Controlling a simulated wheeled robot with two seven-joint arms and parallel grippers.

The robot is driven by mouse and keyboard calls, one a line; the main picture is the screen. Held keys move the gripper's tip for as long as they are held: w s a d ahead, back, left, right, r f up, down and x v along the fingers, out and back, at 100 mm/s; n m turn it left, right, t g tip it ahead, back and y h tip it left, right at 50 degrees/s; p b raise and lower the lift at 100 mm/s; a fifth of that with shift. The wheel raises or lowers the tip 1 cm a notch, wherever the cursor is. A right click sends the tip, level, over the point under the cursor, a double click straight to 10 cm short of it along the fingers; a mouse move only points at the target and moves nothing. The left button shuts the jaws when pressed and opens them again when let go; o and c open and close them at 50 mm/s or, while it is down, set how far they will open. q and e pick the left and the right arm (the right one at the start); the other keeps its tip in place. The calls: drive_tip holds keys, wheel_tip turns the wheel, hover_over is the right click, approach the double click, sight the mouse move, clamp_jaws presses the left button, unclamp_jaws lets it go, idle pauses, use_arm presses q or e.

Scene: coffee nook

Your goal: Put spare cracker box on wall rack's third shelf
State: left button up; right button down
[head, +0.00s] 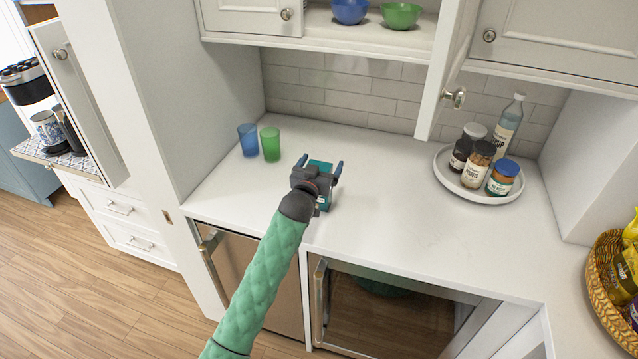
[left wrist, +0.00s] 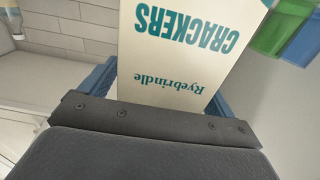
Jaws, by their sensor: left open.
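The cracker box (head: 321,166) stands on the white counter, mostly hidden behind my left gripper in the head view; only a teal part shows. In the left wrist view the cracker box (left wrist: 180,50) is cream with teal lettering, upside down in the picture. My left gripper (head: 319,163) is open, with its blue fingers on either side of the box. I cannot tell whether the fingers touch it. My right gripper is not in view. I cannot make out which shelf belongs to the wall rack.
A blue cup (head: 248,140) and a green cup (head: 270,144) stand left of the box. A round tray (head: 486,194) with jars and a bottle is at right. An open cabinet door (head: 447,70) hangs above the counter. Bowls sit on an upper shelf (head: 370,30). A basket (head: 600,290) is far right.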

use_arm(q)
drive_tip(key=shift+w+f, duration=0.1)
drive_tip(key=c, duration=1.4)
drive_tip(key=shift+c, duration=1.2)
drive_tip(key=shift+r, duration=0.2)
